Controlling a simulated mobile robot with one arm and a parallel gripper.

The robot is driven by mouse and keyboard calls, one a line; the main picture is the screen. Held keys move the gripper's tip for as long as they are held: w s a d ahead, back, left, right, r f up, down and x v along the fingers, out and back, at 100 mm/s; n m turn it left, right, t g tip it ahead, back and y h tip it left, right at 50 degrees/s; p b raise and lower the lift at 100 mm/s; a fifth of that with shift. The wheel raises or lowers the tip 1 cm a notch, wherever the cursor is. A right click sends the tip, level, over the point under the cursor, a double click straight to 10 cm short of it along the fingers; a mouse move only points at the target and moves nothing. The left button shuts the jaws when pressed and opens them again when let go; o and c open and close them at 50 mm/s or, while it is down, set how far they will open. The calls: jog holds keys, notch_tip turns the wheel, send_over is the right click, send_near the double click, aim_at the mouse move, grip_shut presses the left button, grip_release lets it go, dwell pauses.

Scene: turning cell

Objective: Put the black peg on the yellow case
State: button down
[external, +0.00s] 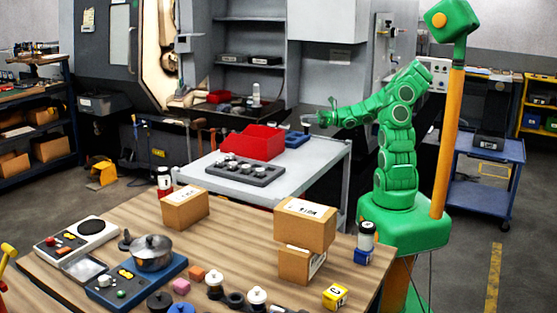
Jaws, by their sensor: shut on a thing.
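My gripper (324,117) is at the end of my green arm, reaching left over the grey bench. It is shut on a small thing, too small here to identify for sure. A yellow case-like block (335,296) with a dark mark sits at the front right of the wooden table, far below and in front of my gripper. A black peg-like piece (126,241) stands left of the pot on the same table. I cannot tell whether it is the task's black peg.
The wooden table (232,226) holds cardboard boxes (305,222), a metal pot (152,254) and several small pieces. The grey bench (310,166) carries a red bin (247,142), a blue tray (297,139) and a dark holder (240,172). Its right end is clear.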

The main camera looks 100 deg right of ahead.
jog(key=w+d+f, duration=0.4)
jog(key=d+f, duration=0.3)
dwell(0.3)
jog(key=shift+w+d+f, duration=0.1)
jog(key=shift+d+f, duration=0.05)
jog(key=shift+f, duration=0.75)
jog(key=shift+w+d+f, duration=0.1)
jog(key=shift+d+f, duration=0.05)
jog(key=shift+f, duration=0.75)
jog(key=shift+f, duration=0.1)
jog(key=c, duration=1.1)
grip_release()
jog(key=s, duration=0.4)
jog(key=s+a, duration=0.1)
jog(key=s, duration=0.7)
jog(key=shift+a, duration=0.3)
